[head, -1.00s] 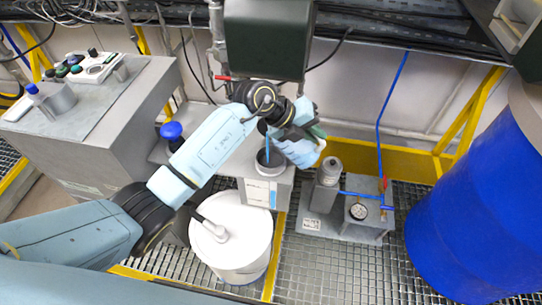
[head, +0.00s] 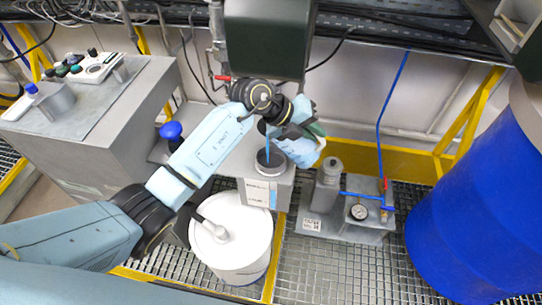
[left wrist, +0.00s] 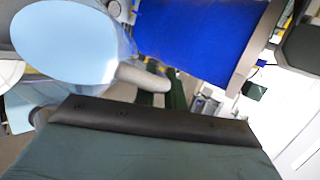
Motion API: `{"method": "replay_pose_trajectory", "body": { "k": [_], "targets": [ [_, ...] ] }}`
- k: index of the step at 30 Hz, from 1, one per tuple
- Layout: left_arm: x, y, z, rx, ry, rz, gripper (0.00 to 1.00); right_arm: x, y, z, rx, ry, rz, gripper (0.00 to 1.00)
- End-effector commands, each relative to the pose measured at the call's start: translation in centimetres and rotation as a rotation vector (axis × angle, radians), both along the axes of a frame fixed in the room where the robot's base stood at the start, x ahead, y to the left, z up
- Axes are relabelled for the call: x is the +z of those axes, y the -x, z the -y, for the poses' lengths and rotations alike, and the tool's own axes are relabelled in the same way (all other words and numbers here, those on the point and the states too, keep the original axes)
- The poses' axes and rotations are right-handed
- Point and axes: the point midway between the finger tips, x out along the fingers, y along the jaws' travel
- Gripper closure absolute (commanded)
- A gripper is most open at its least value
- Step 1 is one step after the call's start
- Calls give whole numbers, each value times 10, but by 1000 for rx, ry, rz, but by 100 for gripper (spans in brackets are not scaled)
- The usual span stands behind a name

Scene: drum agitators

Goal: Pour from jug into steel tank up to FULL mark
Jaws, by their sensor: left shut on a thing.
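The pale-blue jug (head: 304,153) is held tilted over the steel tank (head: 258,187). A thin blue stream (head: 267,147) falls from it into the tank's round open neck (head: 270,163). The tank's front has a pale strip with blue on it; its markings are too small to read. My left gripper (head: 303,130) is shut on the jug, and my wrist partly hides both. In the left wrist view the jug (left wrist: 75,40) fills the upper left with its handle (left wrist: 143,77) toward the middle. My right gripper is not in view.
A white lidded bucket (head: 232,250) stands in front of the tank. A grey pump unit with a gauge (head: 358,211) is to its right, then a big blue drum (head: 470,200). A control console (head: 90,120) stands at left. A dark green box (head: 266,40) hangs above.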

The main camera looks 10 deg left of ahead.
Motion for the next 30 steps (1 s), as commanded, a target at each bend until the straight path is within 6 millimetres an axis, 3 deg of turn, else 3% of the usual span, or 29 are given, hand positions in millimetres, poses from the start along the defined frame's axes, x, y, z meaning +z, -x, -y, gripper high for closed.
{"method": "replay_pose_trajectory", "body": {
  "k": [30],
  "targets": [
    [5, -1, -2, 1, 33, -3, 100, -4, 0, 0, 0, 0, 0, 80]
  ]
}}
